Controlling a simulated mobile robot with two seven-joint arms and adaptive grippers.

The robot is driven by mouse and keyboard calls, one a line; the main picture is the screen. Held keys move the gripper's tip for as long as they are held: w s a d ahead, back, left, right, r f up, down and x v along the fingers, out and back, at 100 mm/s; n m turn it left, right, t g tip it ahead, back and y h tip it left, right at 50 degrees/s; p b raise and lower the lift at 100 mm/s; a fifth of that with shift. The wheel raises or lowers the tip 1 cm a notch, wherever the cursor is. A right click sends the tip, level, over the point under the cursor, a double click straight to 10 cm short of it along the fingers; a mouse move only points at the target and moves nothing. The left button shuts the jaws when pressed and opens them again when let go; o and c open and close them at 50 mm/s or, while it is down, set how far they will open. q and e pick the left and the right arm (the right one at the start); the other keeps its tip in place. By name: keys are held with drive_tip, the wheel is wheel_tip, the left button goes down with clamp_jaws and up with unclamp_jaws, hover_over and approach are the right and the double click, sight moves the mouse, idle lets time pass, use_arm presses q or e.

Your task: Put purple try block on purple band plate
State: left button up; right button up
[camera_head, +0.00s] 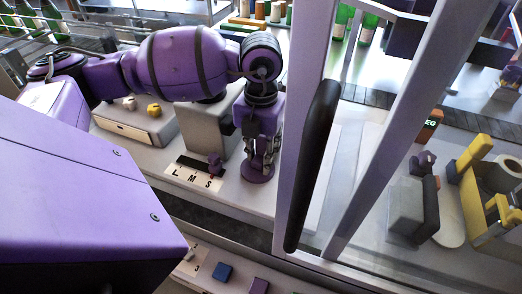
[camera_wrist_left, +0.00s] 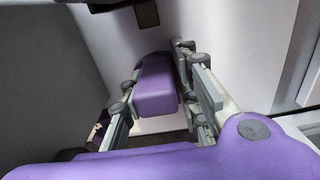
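My left gripper (camera_head: 259,160) points down over the pale counter, to the right of the L M S strip. In the left wrist view a purple block (camera_wrist_left: 155,90) lies between its two fingers; I cannot tell whether both fingers touch it. In the head view a purple round-looking piece (camera_head: 258,173) shows at the fingertips, partly hidden by them. A purple square piece (camera_head: 259,286) lies on the lower front ledge; I cannot tell whether it is the band plate. My right gripper is not in view.
The L M S strip (camera_head: 190,177) has a small purple piece (camera_head: 214,165) beside the S. A grey block (camera_head: 205,130) stands behind it. A blue square piece (camera_head: 222,272) lies on the front ledge. A black-handled upright frame (camera_head: 312,165) stands close on the right.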

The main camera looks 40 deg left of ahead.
sight(261, 156)
use_arm(q)
drive_tip(key=shift+o, duration=0.8)
drive_tip(key=shift+r, duration=0.1)
wheel_tip(261, 156, up, 12)
drive_tip(key=shift+r, duration=0.15)
